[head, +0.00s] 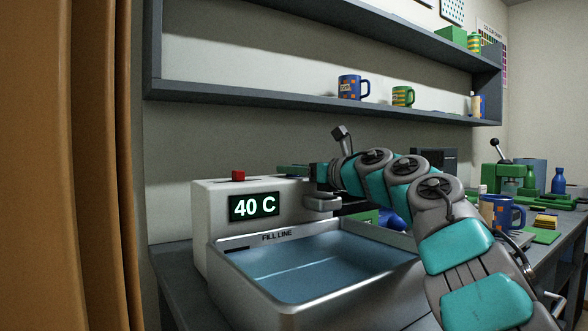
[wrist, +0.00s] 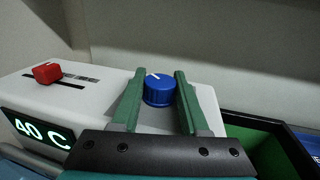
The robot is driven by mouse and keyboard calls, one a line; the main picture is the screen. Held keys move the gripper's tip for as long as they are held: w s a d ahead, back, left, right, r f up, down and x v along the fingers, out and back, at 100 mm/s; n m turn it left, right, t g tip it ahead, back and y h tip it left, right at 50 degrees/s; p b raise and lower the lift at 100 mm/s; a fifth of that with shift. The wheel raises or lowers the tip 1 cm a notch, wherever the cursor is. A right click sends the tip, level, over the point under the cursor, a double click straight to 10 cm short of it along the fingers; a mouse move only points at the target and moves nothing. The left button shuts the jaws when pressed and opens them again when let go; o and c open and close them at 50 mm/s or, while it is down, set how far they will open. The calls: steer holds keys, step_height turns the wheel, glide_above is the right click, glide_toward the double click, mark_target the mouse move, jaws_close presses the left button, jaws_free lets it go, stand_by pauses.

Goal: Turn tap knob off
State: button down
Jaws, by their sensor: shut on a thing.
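The blue tap knob (wrist: 158,91) sits on top of the white tap unit (wrist: 95,80). Its white pointer mark faces up and slightly left in the wrist view. My gripper (wrist: 160,80) has its two green fingers on either side of the knob, shut on it. In the head view my gripper (head: 297,170) is over the right end of the unit (head: 212,205), and I cannot make out the knob there. The unit's display (head: 254,206) reads 40 C. The basin (head: 315,268) in front holds water near the fill line.
A red slider (head: 239,175) stands on the unit's left. Mugs (head: 353,87) stand on the shelf (head: 300,102) above. Another blue mug (head: 500,212), a green press (head: 510,180) and other items crowd the counter at right. A brown curtain (head: 65,160) hangs at far left.

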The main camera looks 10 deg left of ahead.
steer(key=shift+c, duration=2.1)
jaws_free()
steer(key=shift+s+d+f+b, duration=0.15)
steer(key=shift+d+b, duration=0.2)
steer(key=shift+d, duration=0.05)
steer(key=b+v, duration=0.2)
steer(key=v, duration=0.3)
steer(key=shift+s+d, duration=0.15)
steer(key=shift+d, duration=0.05)
steer(key=shift+s+d+b, duration=0.35)
steer(key=shift+s+d, duration=0.05)
steer(key=shift+d, duration=0.25)
